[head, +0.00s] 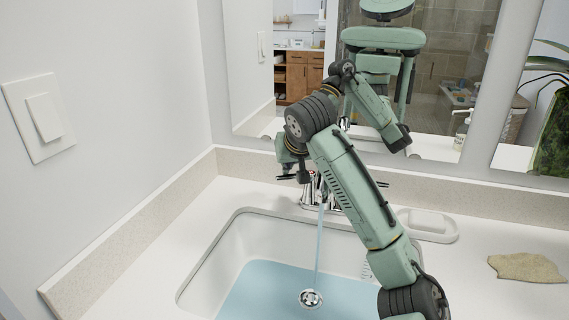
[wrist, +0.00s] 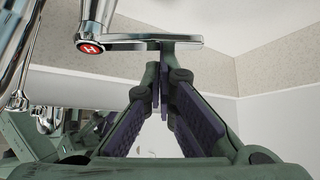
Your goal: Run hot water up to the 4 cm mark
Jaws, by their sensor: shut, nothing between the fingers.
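The white sink basin (head: 232,245) holds bluish water (head: 265,292), with the drain (head: 311,298) seen through it. A stream of water (head: 320,240) runs from the chrome faucet (head: 310,196) into the basin. Small scale marks (head: 367,268) show on the right basin wall; the mark at the water line is too small to read. The hot lever (wrist: 150,40), with a red H badge (wrist: 90,47), points right in the wrist view. My gripper (wrist: 163,75) is shut and empty, its fingertips close to the lever; I cannot tell whether they touch. My arm hides part of the faucet.
A white soap dish (head: 428,226) stands right of the faucet, and a tan flat piece (head: 525,267) lies on the counter (head: 480,235). A mirror (head: 300,80) is behind the backsplash. The left wall carries a light switch (head: 43,117). The counter's left side is clear.

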